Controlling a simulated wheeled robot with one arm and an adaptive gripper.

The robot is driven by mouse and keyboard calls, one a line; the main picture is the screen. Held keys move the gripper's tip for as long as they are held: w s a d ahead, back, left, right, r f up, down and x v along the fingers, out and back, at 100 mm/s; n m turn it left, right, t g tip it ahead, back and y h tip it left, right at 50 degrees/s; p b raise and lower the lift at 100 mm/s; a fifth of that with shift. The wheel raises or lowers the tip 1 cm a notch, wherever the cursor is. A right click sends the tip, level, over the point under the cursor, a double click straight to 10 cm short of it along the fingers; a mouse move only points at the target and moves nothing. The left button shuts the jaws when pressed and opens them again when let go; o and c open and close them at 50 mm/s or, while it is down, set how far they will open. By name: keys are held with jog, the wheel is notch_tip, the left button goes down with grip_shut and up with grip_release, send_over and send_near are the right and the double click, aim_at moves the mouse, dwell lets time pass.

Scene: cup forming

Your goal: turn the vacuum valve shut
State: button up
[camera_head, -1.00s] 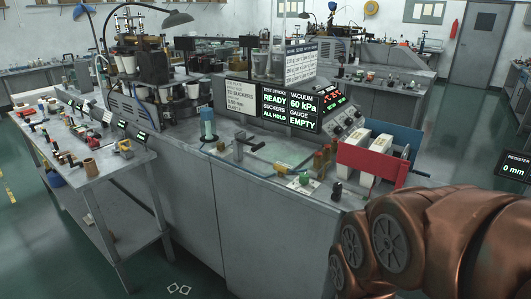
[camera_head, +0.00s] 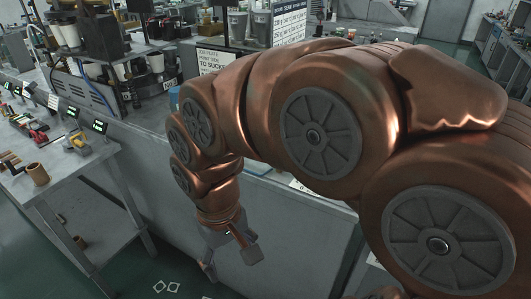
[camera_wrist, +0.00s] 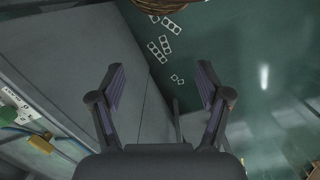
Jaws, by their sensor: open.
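I cannot make out the vacuum valve for certain in any current view. My copper arm hides most of the bench top where the small controls stand in the head view. My gripper (camera_head: 230,262) hangs in front of the grey bench front (camera_head: 290,232), pointing down, with its fingers apart. In the wrist view my gripper (camera_wrist: 160,78) is open and empty, with the grey bench side and green floor beyond it. At the left of that view a yellow part (camera_wrist: 42,144) and a green part (camera_wrist: 18,117) show on the bench top; I cannot tell whether either belongs to the valve.
A side table (camera_head: 62,195) with tools and small parts stands at the left. A machine with cups (camera_head: 75,35) stands behind it. A white label plate (camera_wrist: 14,102) lies on the bench top. White marks (camera_wrist: 160,45) lie on the open green floor.

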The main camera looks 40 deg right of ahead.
jog(key=shift+o, duration=0.7)
jog(key=w+d+r+m, duration=0.1)
jog(key=w+d+r, duration=0.1)
jog(key=w, duration=0.2)
jog(key=w+d+r+m, duration=0.1)
jog(key=w+d+r, duration=0.1)
jog(key=w, duration=0.3)
jog(key=shift+w+d+t, duration=0.3)
jog(key=shift+t, duration=0.1)
jog(key=w+d+r+m, duration=0.2)
jog(key=w+d+m, duration=0.2)
jog(key=w+d, duration=0.35)
jog(key=d+m, duration=0.2)
jog(key=d, duration=0.4)
jog(key=d+f+m, duration=0.1)
jog(key=d+m, duration=0.2)
jog(key=d, duration=0.3)
jog(key=w+d+m, duration=0.1)
jog(key=d+m, duration=0.1)
jog(key=d, duration=0.5)
jog(key=shift+d+f+m+t+b, duration=0.1)
jog(key=shift+f+m+t+b, duration=0.2)
jog(key=shift+f+b, duration=0.1)
jog(key=shift+d, duration=0.15)
jog(key=shift+f, duration=0.3)
jog(key=shift+f+p, duration=1)
jog(key=shift+f, duration=2.6)
